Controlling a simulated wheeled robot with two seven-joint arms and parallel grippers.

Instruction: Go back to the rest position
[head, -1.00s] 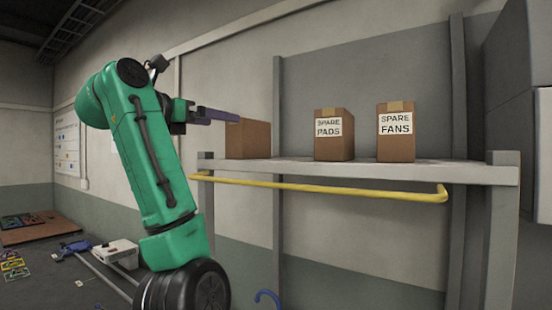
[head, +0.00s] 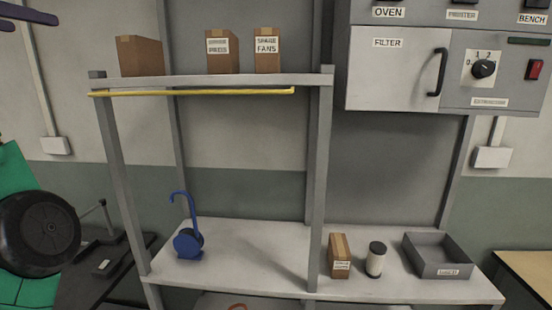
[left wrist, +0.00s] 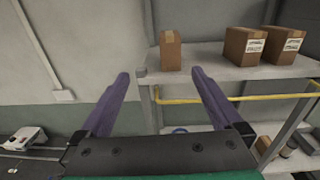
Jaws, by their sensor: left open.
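My left gripper (head: 28,12) shows only as purple fingers at the top left edge of the head view, left of the shelf and apart from it. In the left wrist view my left gripper (left wrist: 160,74) has its two purple fingers wide apart with nothing held between them. A plain brown box (head: 140,56) stands upright at the left end of the upper shelf (head: 215,82). In the left wrist view this box (left wrist: 170,52) stands beyond the fingertips, clear of them. My right gripper is not in view.
A yellow rail (head: 200,92) runs along the upper shelf's front. SPARE PADS (head: 222,52) and SPARE FANS (head: 267,52) boxes stand on it. The lower shelf (head: 250,260) holds a blue hooked object (head: 188,240), a small box (head: 339,256), a jar (head: 375,260) and a grey tray (head: 440,271).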

